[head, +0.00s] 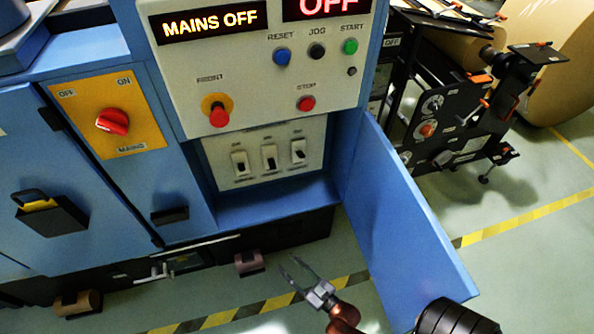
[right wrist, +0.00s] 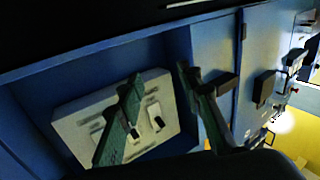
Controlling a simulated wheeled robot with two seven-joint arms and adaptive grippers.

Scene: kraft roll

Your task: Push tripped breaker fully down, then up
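The breaker panel (head: 265,180) is a pale plate in the recess of the blue cabinet, with three switches in a row: left (head: 240,164), middle (head: 270,158) and right (head: 299,152). Their levers are too small to tell which is tripped. My right gripper (head: 288,263) is below and in front of the panel, open and empty, touching nothing visible. In the right wrist view its two dark green fingers (right wrist: 158,75) stand apart. The panel (right wrist: 75,125) lies beyond them there, and one finger covers part of it. My left gripper is not in view.
The open blue door (head: 400,225) stands right of the recess. Above the panel are a red stop knob (head: 219,112) and buttons. The red mains switch (head: 112,122) is on a yellow plate to the left. The display reads "MAINS OFF" (head: 208,22).

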